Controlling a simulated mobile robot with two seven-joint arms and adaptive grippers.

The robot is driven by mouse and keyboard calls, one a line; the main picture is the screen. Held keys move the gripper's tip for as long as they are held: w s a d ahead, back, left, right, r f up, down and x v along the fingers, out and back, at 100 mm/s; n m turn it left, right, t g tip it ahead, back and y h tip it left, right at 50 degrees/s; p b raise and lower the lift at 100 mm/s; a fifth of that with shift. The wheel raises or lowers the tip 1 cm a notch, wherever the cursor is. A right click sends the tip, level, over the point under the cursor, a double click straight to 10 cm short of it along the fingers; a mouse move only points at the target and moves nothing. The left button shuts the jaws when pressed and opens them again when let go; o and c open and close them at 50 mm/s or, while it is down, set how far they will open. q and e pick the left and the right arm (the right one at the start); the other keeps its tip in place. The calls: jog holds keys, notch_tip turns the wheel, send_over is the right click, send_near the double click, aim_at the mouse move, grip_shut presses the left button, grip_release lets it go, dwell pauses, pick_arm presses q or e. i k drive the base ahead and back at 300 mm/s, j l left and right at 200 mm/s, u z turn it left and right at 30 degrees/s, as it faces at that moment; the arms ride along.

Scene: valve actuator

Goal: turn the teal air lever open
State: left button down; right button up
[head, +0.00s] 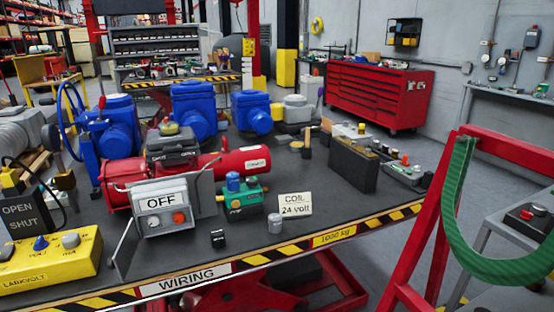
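A small teal block (243,201) with blue knob-like parts (233,182) on top sits on the dark table (330,215), in front of the red actuator (238,162). It is too small to tell which part is the air lever or how it is turned. A white control box (162,208) reading OFF, with a red knob, stands to its left. A "COIL 24 volt" card (295,204) stands to its right. Neither of my grippers shows in the head view.
A yellow box (50,262) with a blue knob sits at the table's left front. A small black block (217,239) and a grey cylinder (274,223) stand near the front edge. Blue motors (195,110) fill the back. A red frame (430,230) with a green hose (452,200) rises at right.

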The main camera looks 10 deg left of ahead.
aim_at(50, 182)
jog(key=i+j, duration=0.1)
jog(key=j, duration=1.1)
jog(key=i+j, duration=0.15)
jog(key=j, duration=0.4)
jog(key=i+j, duration=0.1)
jog(key=j, duration=0.5)
jog(key=u, duration=0.05)
